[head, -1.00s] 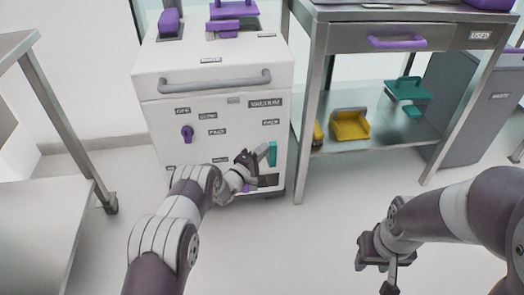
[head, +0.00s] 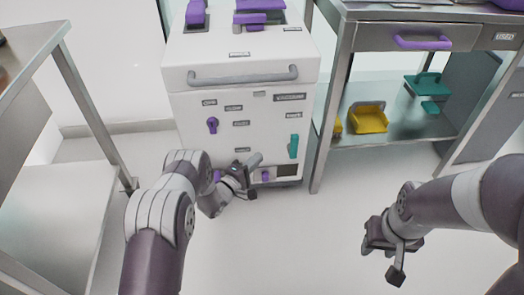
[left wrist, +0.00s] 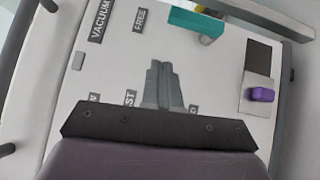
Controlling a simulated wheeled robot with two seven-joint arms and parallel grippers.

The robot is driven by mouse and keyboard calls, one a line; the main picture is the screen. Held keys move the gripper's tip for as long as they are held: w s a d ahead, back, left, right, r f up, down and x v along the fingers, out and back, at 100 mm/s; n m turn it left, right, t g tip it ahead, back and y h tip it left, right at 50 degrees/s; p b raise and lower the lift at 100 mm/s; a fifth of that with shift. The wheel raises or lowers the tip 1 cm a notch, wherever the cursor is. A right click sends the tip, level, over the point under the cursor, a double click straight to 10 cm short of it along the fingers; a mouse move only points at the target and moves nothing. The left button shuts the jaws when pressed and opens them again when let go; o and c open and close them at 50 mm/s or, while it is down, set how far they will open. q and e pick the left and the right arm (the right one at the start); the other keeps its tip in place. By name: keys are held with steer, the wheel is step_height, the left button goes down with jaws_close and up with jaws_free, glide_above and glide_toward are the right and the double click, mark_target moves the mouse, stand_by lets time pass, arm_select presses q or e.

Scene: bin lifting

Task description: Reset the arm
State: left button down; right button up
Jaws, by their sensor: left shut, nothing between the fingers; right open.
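My left gripper (head: 256,160) is in front of the lower part of a white machine (head: 187,130). In the left wrist view its two fingers (left wrist: 162,72) are shut together with nothing between them. They point at the machine's labelled front panel, below a teal handle (left wrist: 195,24); the handle also shows in the head view (head: 294,146). A purple switch (left wrist: 262,95) sits to the right of the fingers in the wrist view. I cannot tell whether the fingertips touch the panel. My right gripper (head: 382,262) is open and empty over the floor at the right.
A steel table (head: 80,207) stands at the left. A steel bench with a drawer (head: 372,40) stands right of the machine; a yellow scoop (head: 368,117) and a teal item (head: 424,85) lie on its lower shelf. The floor (head: 300,240) between my arms is clear.

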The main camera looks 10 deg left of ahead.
arm_select(q)
steer(key=shift+s+a, duration=0.1)
stand_by(0.4)
step_height(320, 180, down, 8)
steer(key=s+a+m+g+y, duration=0.2)
steer(key=m+g+y, duration=0.1)
steer(key=s+a+f+m+g+y, duration=0.2)
steer(key=s+a+m+g+y, duration=0.25)
steer(key=s+g, duration=0.25)
steer(key=s+d+r+m+g+y, duration=0.15)
steer(key=s+r+m+g, duration=0.5)
steer(key=s+r, duration=1.6)
step_height(320, 180, up, 41)
steer(key=t+p, duration=0.1)
steer(key=p, duration=3.6)
steer(key=shift+s+d+f+n+t, duration=0.2)
steer(key=shift+d+n+t, duration=0.15)
steer(key=shift+n, duration=0.05)
